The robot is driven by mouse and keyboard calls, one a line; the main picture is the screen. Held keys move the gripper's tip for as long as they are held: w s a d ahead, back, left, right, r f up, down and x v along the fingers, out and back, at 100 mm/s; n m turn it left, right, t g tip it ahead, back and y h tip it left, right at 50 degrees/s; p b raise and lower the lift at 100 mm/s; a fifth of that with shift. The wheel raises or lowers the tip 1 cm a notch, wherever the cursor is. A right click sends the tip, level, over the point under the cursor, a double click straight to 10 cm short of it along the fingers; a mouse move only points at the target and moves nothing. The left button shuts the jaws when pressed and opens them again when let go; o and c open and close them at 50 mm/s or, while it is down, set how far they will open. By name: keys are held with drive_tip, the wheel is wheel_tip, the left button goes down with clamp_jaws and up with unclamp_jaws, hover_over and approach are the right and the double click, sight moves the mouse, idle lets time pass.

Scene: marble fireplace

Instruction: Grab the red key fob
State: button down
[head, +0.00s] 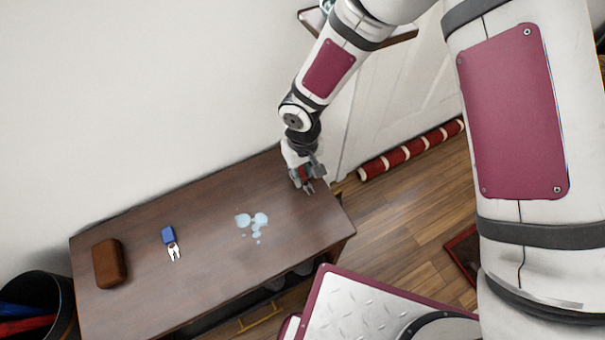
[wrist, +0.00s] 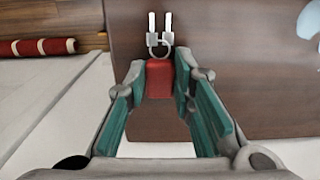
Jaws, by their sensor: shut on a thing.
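The red key fob (wrist: 159,79) is between the fingertips of my gripper (wrist: 160,88) in the wrist view, with a ring and two silver keys (wrist: 159,32) hanging off its far side. My gripper is shut on the fob. In the head view, my gripper (head: 306,183) is at the right end of the brown wooden table, and a bit of red shows between its fingers. I cannot tell whether the fob still touches the tabletop.
On the table (head: 205,250) lie a blue key fob (head: 168,234) with keys, a brown case (head: 109,263) and pale blue spots (head: 252,222). A dark bin (head: 40,300) stands at the left. A rolled red rug (head: 410,150) lies on the floor at right.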

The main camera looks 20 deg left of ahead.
sight(301, 168)
drive_tip(key=shift+r, duration=0.1)
drive_tip(key=shift+r+p, duration=0.3)
drive_tip(key=shift+r, duration=0.2)
drive_tip(key=r, duration=0.1)
drive_tip(key=s+r+p, duration=0.1)
drive_tip(key=shift+r, duration=0.3)
drive_tip(key=s, duration=0.5)
drive_tip(key=s+r, duration=0.1)
drive_tip(key=s, duration=0.4)
drive_tip(key=s+d, duration=0.1)
drive_tip(key=s, duration=0.4)
drive_tip(key=shift+r+p, duration=0.15)
drive_tip(key=shift+p, duration=0.25)
